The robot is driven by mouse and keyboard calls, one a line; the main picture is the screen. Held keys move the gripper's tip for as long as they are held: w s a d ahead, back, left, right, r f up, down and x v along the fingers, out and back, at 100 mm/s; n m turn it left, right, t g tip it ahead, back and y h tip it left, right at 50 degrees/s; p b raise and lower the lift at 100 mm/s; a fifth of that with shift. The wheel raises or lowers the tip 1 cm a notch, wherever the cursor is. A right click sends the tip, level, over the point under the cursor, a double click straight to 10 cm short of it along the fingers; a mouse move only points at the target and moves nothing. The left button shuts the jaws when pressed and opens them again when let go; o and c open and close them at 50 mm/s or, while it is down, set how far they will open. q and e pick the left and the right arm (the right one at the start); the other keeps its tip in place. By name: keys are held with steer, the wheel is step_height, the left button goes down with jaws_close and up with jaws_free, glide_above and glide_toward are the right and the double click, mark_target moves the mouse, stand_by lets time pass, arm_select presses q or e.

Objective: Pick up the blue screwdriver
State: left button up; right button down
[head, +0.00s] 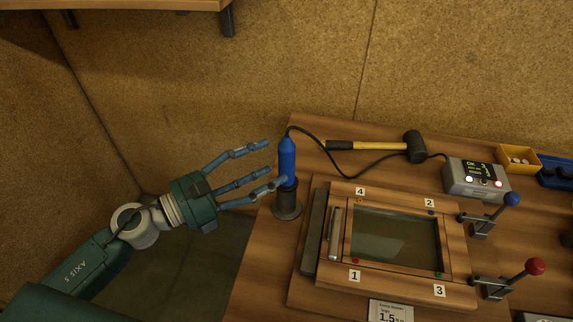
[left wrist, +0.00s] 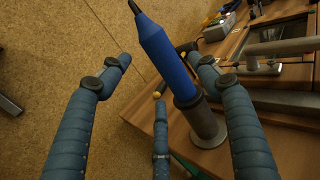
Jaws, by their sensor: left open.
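The blue screwdriver (head: 287,160) stands upright in a dark round holder (head: 287,204) at the table's left edge. A black cable leaves its top. In the left wrist view the blue screwdriver (left wrist: 165,55) rises from the holder (left wrist: 205,123), between my spread fingers. My left gripper (head: 262,168) is open, with its fingers reaching toward the screwdriver from the left. One finger appears close to its lower part; whether it touches, I cannot tell. My right gripper is not in view.
A wooden frame with a glass pane (head: 395,238) lies right of the holder. A mallet (head: 375,146) lies behind it. A control box (head: 476,180), a yellow bin (head: 519,158) and clamps with blue (head: 512,199) and red (head: 535,266) knobs stand right. Left of the table is open floor.

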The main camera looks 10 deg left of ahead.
mark_target(282, 159)
arm_select(q)
steer(key=p+x, duration=0.2)
steer(key=x, duration=0.1)
steer(key=p+x, duration=0.1)
steer(key=shift+d+r, duration=0.35)
steer(key=shift+w+d+f, duration=0.2)
steer(key=shift+w+f, duration=0.05)
steer(key=shift+f, duration=0.05)
steer(key=shift+s, duration=0.1)
steer(key=shift+c, duration=0.2)
steer(key=c, duration=0.5)
steer(key=shift+r, duration=0.15)
steer(key=c, duration=0.9)
steer(key=shift+o, duration=0.2)
steer(key=shift+r, duration=0.1)
step_height(282, 159, up, 8)
steer(key=p, duration=0.3)
steer(key=shift+r, duration=0.2)
step_height(282, 159, up, 11)
steer(key=p, duration=0.7)
steer(key=shift+r, duration=0.2)
